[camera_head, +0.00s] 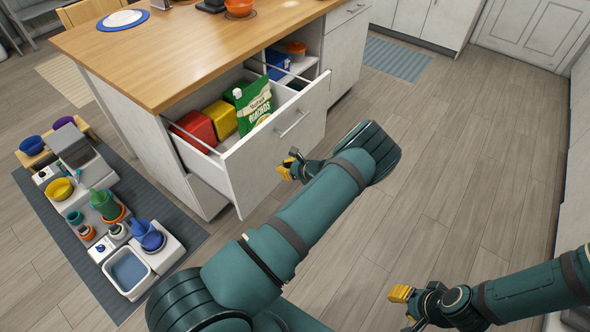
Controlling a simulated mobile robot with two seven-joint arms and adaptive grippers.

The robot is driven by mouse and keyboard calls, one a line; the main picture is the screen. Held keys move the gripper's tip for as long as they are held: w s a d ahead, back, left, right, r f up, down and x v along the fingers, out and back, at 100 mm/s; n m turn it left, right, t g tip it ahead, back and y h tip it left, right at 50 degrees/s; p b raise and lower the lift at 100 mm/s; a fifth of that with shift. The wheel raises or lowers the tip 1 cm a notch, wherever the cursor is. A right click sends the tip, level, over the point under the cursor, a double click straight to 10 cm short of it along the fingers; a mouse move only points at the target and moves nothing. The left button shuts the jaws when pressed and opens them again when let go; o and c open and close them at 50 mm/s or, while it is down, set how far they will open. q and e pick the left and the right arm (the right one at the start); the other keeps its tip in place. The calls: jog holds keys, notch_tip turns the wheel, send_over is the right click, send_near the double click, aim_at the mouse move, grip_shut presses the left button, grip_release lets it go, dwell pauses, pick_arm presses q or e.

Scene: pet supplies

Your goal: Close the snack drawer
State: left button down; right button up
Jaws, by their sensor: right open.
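The snack drawer (265,163) is pulled out of the white kitchen island and its white front faces me, with a bar handle (294,124) near the top. Inside are a green snack bag (254,104), a red box (196,128) and a yellow box (221,117). My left gripper (285,170), with yellow fingertips, is at the lower right of the drawer front, below the handle; whether it touches the front cannot be told. Its jaw opening is too small to make out. My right gripper (398,293) is open and empty over the floor at the lower right, away from the drawer.
The wooden island top (180,55) overhangs the drawer. A dark mat (85,235) with bowls, pots and a toy-like sink unit lies on the floor at left. An orange bowl (239,7) stands on the island. The floor (440,150) at right is clear.

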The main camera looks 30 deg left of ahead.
aim_at(269, 161)
pick_arm(q)
jog(key=shift+w+a+f, duration=0.1)
jog(key=shift+a+f, duration=0.1)
jog(key=shift+a, duration=1.1)
jog(key=shift+w+a+f, duration=0.1)
jog(key=shift+a+f, duration=0.05)
jog(key=shift+a, duration=1.1)
pick_arm(e)
jog(key=shift+w+f, duration=0.1)
jog(key=shift+f, duration=0.25)
pick_arm(q)
jog(key=shift+a+b, duration=0.15)
jog(key=shift+b, duration=0.15)
pick_arm(e)
jog(key=shift+a, duration=0.1)
